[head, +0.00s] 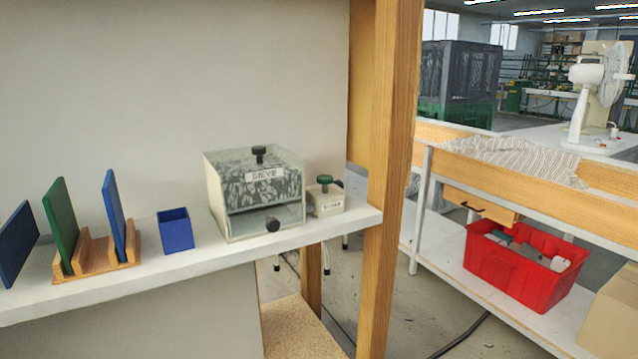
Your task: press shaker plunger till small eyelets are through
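A clear-fronted box labelled SIEVE (221,214) stands on a white shelf (190,260). A black knob (259,153) is on its top and another black knob (272,224) is low on its front. Grey patterned material shows behind the label; I cannot make out single eyelets. Just right of it is a small beige block (327,206) with a green round-topped plunger (324,181), standing up, and a dark round knob at its back right. Its small label is too blurred to read with certainty. My gripper is not in this view.
Left on the shelf are a small blue open box (176,230) and a wooden rack (95,263) with blue and green panels. A wooden post (390,180) stands right of the shelf's end. A red crate (515,275) and a white fan (598,85) are farther right.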

